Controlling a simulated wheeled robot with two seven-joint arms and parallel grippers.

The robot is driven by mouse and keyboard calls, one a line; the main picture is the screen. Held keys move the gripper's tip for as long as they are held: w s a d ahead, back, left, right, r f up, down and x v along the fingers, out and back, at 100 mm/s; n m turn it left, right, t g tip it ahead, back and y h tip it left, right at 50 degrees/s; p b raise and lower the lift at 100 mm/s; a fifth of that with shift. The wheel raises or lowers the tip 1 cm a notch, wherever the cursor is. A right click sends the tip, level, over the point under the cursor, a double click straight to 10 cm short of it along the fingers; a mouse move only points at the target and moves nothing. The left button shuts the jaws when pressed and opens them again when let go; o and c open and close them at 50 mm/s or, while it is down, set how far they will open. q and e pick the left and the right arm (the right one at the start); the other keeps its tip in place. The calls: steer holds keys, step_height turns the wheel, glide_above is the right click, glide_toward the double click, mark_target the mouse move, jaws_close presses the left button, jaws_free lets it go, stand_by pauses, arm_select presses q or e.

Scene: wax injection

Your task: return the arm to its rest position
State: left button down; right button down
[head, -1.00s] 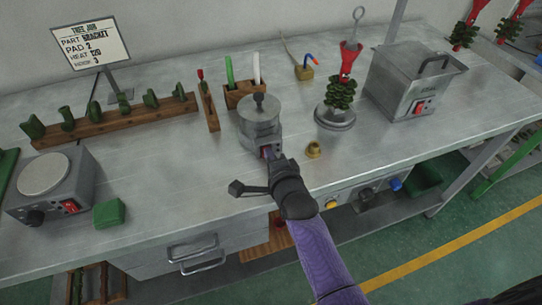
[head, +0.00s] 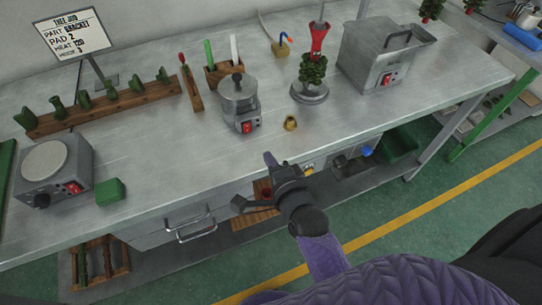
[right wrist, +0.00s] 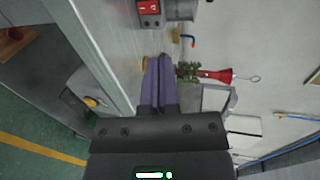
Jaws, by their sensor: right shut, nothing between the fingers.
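My right gripper (head: 268,160) is in front of the bench's front edge in the head view, below the small melting pot. Its fingers are together and hold nothing. The closed fingers also show in the right wrist view (right wrist: 158,85). My right arm comes in from the lower right. The melting pot (head: 240,100) with a lid and a red switch stands on the bench, apart from the gripper. My left gripper is not in view.
The steel bench (head: 180,170) has a drawer and knobs along its front. A small brass cup (head: 290,123) sits near the edge. A wax tree (head: 313,72) stands on a round base. A grey heater box (head: 385,55) is at right. The floor in front is clear.

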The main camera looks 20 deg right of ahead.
stand_by(0.4)
steer(key=s+d+n+g, duration=0.2)
steer(key=s+n+g, duration=1)
steer(key=s+n, duration=0.75)
step_height(320, 180, down, 18)
steer(key=g, duration=0.1)
steer(key=s+d+f+g+b, duration=0.1)
steer(key=s+d+f, duration=0.2)
steer(key=s+f, duration=0.9)
steer(key=s, duration=0.3)
steer(key=shift+f+n+g+h, duration=0.25)
steer(key=shift+n+g+h, duration=0.05)
steer(key=shift+n+h, duration=0.1)
